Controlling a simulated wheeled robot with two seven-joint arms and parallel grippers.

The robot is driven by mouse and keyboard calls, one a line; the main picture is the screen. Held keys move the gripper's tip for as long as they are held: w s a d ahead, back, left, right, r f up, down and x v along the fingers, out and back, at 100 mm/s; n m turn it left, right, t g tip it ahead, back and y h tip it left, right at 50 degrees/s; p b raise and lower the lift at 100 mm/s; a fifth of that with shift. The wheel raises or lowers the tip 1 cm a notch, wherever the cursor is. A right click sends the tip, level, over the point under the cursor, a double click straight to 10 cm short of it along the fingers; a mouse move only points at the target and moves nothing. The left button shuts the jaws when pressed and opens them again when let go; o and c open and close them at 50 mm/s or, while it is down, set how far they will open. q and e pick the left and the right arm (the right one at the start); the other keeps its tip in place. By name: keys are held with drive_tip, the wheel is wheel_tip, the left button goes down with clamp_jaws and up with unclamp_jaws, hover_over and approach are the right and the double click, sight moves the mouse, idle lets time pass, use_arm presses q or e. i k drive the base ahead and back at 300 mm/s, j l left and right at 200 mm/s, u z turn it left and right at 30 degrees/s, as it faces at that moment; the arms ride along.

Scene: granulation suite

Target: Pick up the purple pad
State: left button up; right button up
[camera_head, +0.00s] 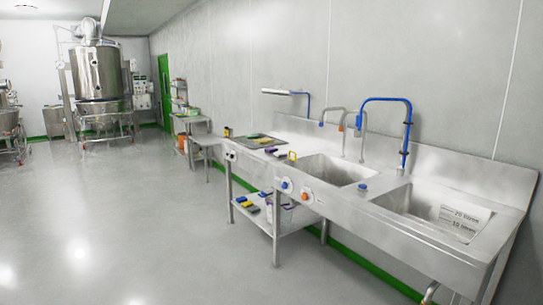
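A small item that looks purple, likely the purple pad (271,150), lies on the steel counter (246,152) left of the sinks. It is far off and too small to make out clearly. A yellow item (292,156) stands just right of it, near the left sink's edge. Neither of my grippers shows in the head view.
The steel unit has a left sink (335,172) and a right sink (415,203) with taps. Several colored pads lie on its lower shelf (288,222). A steel vessel (97,73) stands at the back left. The grey floor (120,220) is open at left.

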sight(272, 150)
drive_tip(key=i+j+u, duration=0.2)
drive_tip(key=i+u, duration=0.2)
drive_tip(key=i, duration=0.4)
drive_tip(key=i+u, duration=0.35)
drive_tip(key=i, duration=2.3)
drive_tip(key=i+z, duration=0.25)
drive_tip(key=i, duration=0.25)
drive_tip(key=i+j+z, duration=0.3)
drive_tip(key=i, duration=0.15)
drive_tip(key=i+z, duration=0.2)
drive_tip(key=z, duration=0.3)
drive_tip(key=i+j+z, duration=0.15)
drive_tip(key=z, duration=0.35)
drive_tip(key=i+j+z, duration=0.2)
drive_tip(key=z, duration=0.3)
drive_tip(key=i+j+z, duration=0.2)
drive_tip(key=z, duration=0.3)
drive_tip(key=i+j+z, duration=0.2)
drive_tip(key=z, duration=0.15)
drive_tip(key=i+j+z, duration=0.15)
drive_tip(key=j+z, duration=0.6)
drive_tip(key=i+j, duration=0.05)
drive_tip(key=j, duration=0.05)
